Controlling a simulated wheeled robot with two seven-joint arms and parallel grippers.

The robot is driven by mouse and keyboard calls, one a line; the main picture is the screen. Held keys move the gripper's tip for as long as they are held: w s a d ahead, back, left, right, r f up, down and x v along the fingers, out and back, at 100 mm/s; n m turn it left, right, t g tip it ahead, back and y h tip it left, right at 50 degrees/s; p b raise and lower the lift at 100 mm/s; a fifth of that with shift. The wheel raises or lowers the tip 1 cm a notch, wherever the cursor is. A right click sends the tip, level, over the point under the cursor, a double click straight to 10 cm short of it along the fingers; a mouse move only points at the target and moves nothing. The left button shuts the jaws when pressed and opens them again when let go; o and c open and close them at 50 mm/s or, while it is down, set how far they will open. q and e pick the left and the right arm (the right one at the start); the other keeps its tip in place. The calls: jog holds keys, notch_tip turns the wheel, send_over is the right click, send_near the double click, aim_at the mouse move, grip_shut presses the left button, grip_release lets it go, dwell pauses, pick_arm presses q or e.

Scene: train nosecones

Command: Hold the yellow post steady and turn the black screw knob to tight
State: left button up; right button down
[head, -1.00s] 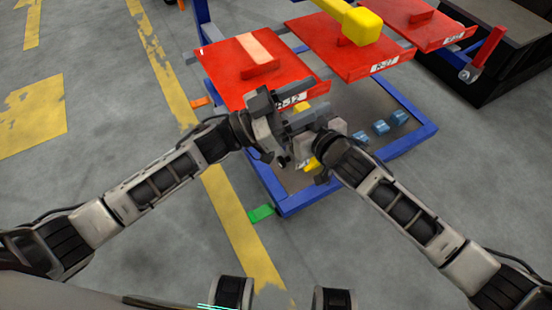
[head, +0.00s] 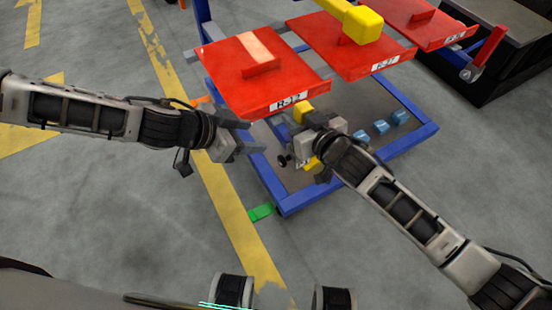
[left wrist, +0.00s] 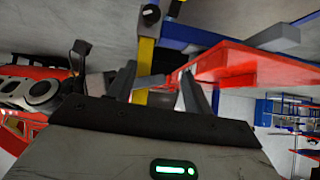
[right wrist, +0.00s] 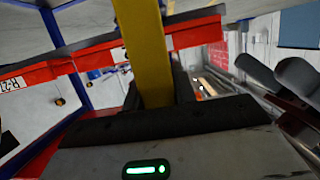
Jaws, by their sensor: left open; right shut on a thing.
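The yellow post (head: 303,111) rises beside the red shelf's front, in the blue frame. My right gripper (head: 306,143) is shut around it; the right wrist view shows the post (right wrist: 150,50) between its fingers (right wrist: 156,92). The black screw knob (head: 283,160) sticks out to the left of the post, below the right gripper. It also shows in the left wrist view (left wrist: 150,13), near the top edge beside the post (left wrist: 144,52). My left gripper (head: 248,137) is open and empty, left of the post and apart from the knob. The knob's tightness cannot be seen.
Red shelves (head: 262,75) stand just above and behind both grippers. The blue frame (head: 300,204) surrounds a grey floor plate with several blue blocks (head: 381,127). A green block (head: 261,213) is at the near-left corner. The floor to the left is clear.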

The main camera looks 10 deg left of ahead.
aim_at(280, 162)
pick_arm(q)
jog(key=shift+g, duration=0.5)
jog(key=d+f, duration=0.2)
jog(key=f, duration=0.2)
jog(key=w+d+f, duration=0.1)
jog(key=f, duration=0.2)
jog(key=w+d+f, duration=0.1)
jog(key=d+f, duration=0.1)
jog(key=f, duration=0.2)
jog(key=shift+d+f, duration=0.35)
jog(key=c, duration=0.9)
